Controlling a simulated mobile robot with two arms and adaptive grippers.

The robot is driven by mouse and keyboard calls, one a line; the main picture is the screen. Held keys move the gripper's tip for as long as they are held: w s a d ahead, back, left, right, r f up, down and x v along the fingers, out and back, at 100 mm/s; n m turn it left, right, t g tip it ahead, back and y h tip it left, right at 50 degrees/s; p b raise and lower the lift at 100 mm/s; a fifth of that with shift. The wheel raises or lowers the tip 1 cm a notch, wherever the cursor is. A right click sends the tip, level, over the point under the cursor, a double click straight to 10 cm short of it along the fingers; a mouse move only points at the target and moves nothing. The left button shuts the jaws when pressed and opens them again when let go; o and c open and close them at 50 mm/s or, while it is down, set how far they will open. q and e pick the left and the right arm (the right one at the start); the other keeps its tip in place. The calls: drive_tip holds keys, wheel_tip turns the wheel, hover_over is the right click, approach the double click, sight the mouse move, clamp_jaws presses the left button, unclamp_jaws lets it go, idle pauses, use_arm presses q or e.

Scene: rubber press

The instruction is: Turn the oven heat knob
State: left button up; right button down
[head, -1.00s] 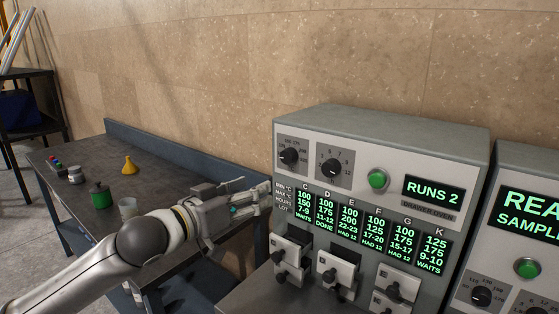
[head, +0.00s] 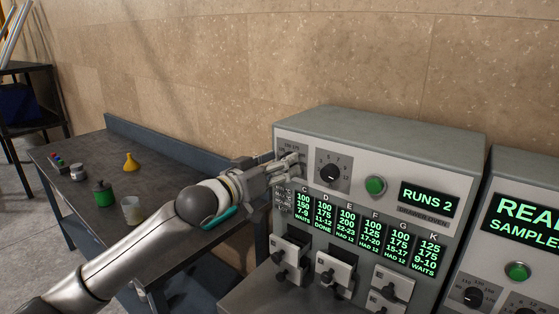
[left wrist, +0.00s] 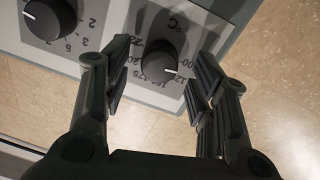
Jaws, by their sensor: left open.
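The drawer oven (head: 390,140) stands at the right of the head view. Its left knob is the heat knob, mostly hidden there by my left gripper (head: 292,164). In the left wrist view the heat knob (left wrist: 160,62) is black with a white pointer line, on a plate marked °C. My left gripper (left wrist: 158,75) is open, with one finger on each side of the heat knob; I cannot tell whether they touch it. The second knob (head: 331,173), on a plate with small numbers, is to the right; it also shows in the left wrist view (left wrist: 48,15). My right gripper is not in view.
A green button (head: 375,186) and a "RUNS 2" display (head: 429,195) are right of the knobs. Small drawers with black knobs (head: 333,275) sit below. A dark table (head: 75,215) with a yellow funnel (head: 131,162) and jars is at left. Another machine (head: 520,240) stands at right.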

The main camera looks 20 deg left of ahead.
use_arm(q)
drive_tip(key=shift+w+d, duration=0.1)
drive_tip(key=shift+w, duration=0.05)
drive_tip(key=shift+c, duration=0.2)
drive_tip(key=c, duration=1)
drive_tip(key=shift+m+p, duration=2.85)
drive_tip(key=shift+m, duration=0.95)
